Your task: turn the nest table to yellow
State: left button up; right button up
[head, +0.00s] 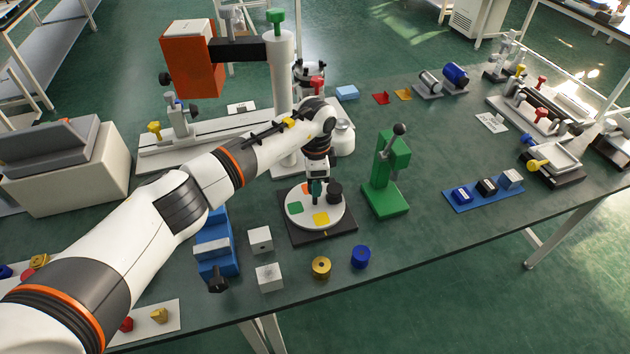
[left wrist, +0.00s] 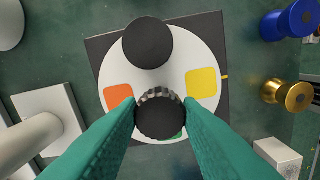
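The nest table is a white disc (head: 296,221) on a dark square base (head: 340,232), and it also fills the middle of the left wrist view (left wrist: 205,50). It bears an orange patch (left wrist: 119,96), a yellow patch (left wrist: 202,83), a green patch (head: 296,208) and a black round piece (left wrist: 147,42). The yellow patch faces a small yellow mark (left wrist: 225,76) on the base's edge, roughly in line with it. My left gripper (left wrist: 161,112) has its green fingers against both sides of the dark knurled knob (left wrist: 160,118) at the disc's middle. My right gripper is out of view.
A green stand (head: 386,185) rises right of the nest table. A gold cylinder (head: 321,267) and a blue cylinder (head: 360,257) stand in front. Two pale blocks (head: 260,240) and a blue vise-like fixture (head: 215,245) are at the left. A white column (head: 281,75) stands behind.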

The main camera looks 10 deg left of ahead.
pick_arm(q)
jog(key=o, duration=0.4)
jog(key=shift+o, duration=0.2)
notch_tip(320, 180, up, 12)
jog(key=b, duration=0.2)
dwell(0.4)
